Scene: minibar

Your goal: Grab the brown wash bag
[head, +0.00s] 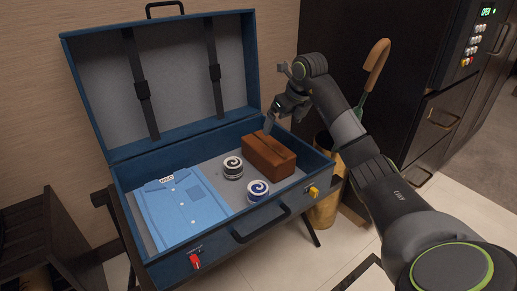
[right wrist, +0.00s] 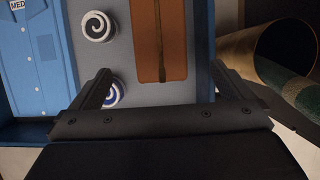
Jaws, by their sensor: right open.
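The brown wash bag (head: 269,157) is a box-shaped bag lying in the right part of the open blue suitcase (head: 236,219). In the right wrist view the bag (right wrist: 172,40) shows at the top centre, with a dark zip line along it. My right gripper (head: 270,122) is just above the bag's far end in the head view. Its two fingers (right wrist: 167,82) are spread apart in the right wrist view, with nothing between them. Whether a finger touches the bag is hard to tell. My left gripper is not in view.
A folded blue shirt (head: 181,206) lies at left in the suitcase. A black swirl roll (head: 233,167) and a blue swirl roll (head: 257,190) sit beside the bag. A gold umbrella stand (head: 325,207) stands right of the suitcase. The raised lid (head: 178,78) is behind.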

